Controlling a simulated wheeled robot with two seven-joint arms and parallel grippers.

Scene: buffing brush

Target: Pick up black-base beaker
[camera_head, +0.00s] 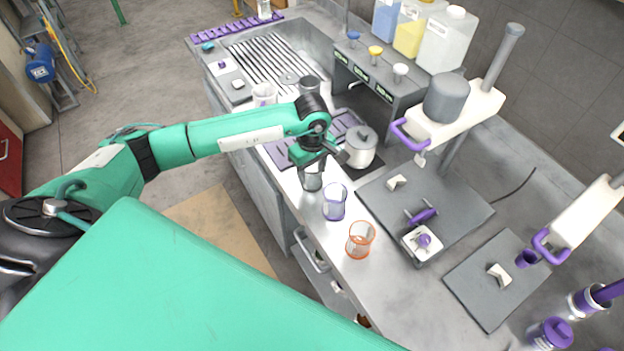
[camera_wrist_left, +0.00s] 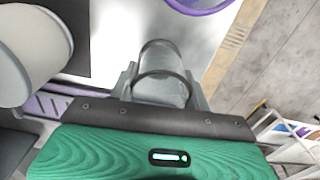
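The black-base beaker (camera_head: 311,179), clear with a dark grey tint, stands upright near the counter's front edge in the head view. My left gripper (camera_head: 318,157) is over it, pointing down, and hides its upper part. In the left wrist view the beaker (camera_wrist_left: 161,75) lies between the two fingers (camera_wrist_left: 162,88), one on each side and very close to the glass. The fingers are apart; I see no clear grip on the beaker. My right gripper is not in view.
A purple-base beaker (camera_head: 334,203) and an orange beaker (camera_head: 359,240) stand along the counter's front edge. A lidded grey pot (camera_head: 359,148) is close to the right of my left gripper.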

